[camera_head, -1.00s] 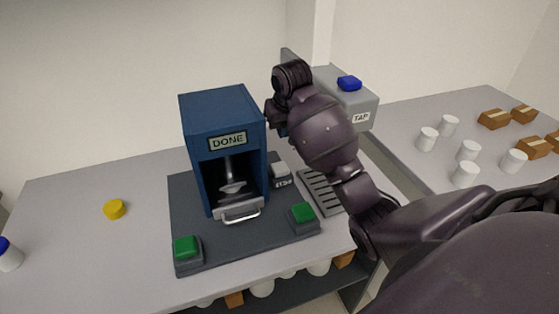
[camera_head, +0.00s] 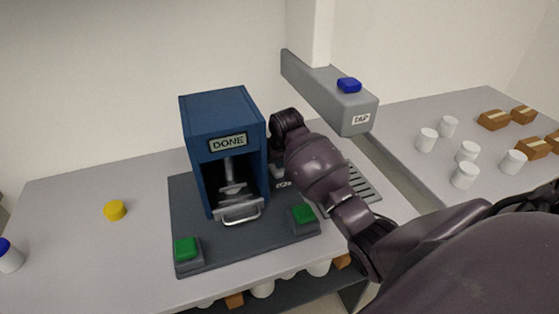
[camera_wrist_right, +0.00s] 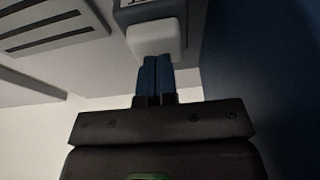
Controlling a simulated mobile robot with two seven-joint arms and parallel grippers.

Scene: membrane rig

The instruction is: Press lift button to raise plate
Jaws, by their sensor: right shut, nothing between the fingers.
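The blue press (camera_head: 222,105) with a "DONE" display stands on a dark base (camera_head: 240,245). Inside its open front are a metal rod and light plate-like pieces (camera_head: 233,189), above a drawer with a handle (camera_head: 240,214). A white button (camera_wrist_right: 155,36) shows in the right wrist view; in the head view my right arm largely hides it, beside a partly covered label. My right gripper (camera_wrist_right: 156,62) is shut and empty. Its blue fingertips are at the button's edge and appear to touch it. My left gripper is not in view.
Green buttons sit on the base's front left (camera_head: 187,248) and front right (camera_head: 304,214). The grey tap arm (camera_head: 335,95), with a blue button (camera_head: 349,85), overhangs a slotted grate (camera_head: 365,183). A yellow disc (camera_head: 115,210) lies left. White cups and brown boxes stand right.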

